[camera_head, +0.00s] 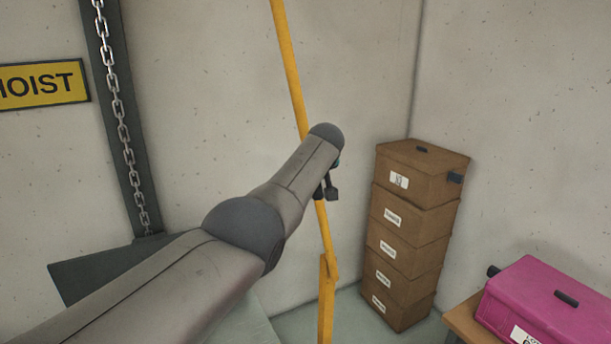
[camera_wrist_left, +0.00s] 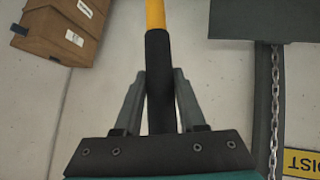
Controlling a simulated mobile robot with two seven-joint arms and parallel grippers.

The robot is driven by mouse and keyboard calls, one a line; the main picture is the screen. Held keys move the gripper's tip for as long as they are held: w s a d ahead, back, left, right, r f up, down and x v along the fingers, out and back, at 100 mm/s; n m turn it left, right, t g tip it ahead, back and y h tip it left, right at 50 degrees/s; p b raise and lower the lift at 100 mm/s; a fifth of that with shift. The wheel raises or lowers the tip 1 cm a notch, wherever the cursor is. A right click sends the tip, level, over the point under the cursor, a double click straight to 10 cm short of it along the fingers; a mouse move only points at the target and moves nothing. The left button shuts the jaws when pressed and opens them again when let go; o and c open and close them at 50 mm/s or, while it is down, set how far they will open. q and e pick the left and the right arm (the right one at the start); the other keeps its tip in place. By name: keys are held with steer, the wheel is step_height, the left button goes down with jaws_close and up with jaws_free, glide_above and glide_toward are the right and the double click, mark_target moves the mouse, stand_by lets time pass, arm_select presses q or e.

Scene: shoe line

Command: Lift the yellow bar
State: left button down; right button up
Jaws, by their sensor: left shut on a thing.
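The yellow bar (camera_head: 290,70) stands nearly upright, leaning a little, in front of the wall in the head view. It runs from the top edge down behind my left arm to a thicker yellow piece (camera_head: 326,300) at the bottom. In the left wrist view the yellow bar (camera_wrist_left: 155,14) has a black sleeve (camera_wrist_left: 159,95). My left gripper (camera_wrist_left: 160,78) is shut on this sleeve, one finger on each side. In the head view my left gripper (camera_head: 328,190) is mostly hidden behind my forearm. My right gripper is not in view.
Several brown boxes (camera_head: 408,235) are stacked right of the bar. A magenta case (camera_head: 545,305) lies on a wooden surface (camera_head: 465,318) at lower right. A chain (camera_head: 122,130) hangs along a dark post at left, beside a yellow sign (camera_head: 42,84). A dark plate (camera_head: 90,270) sits below.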

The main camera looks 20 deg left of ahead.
arm_select(q)
steer(key=shift+w+d, duration=0.1)
steer(key=shift+d, duration=0.05)
steer(key=c, duration=0.5)
jaws_free()
steer(key=shift+s+d+r, duration=0.2)
steer(key=shift+s+r, duration=0.05)
steer(key=shift+r, duration=0.05)
steer(key=b+v, duration=0.4)
steer(key=v, duration=1)
steer(key=shift+r, duration=0.2)
steer(key=shift+f, duration=0.1)
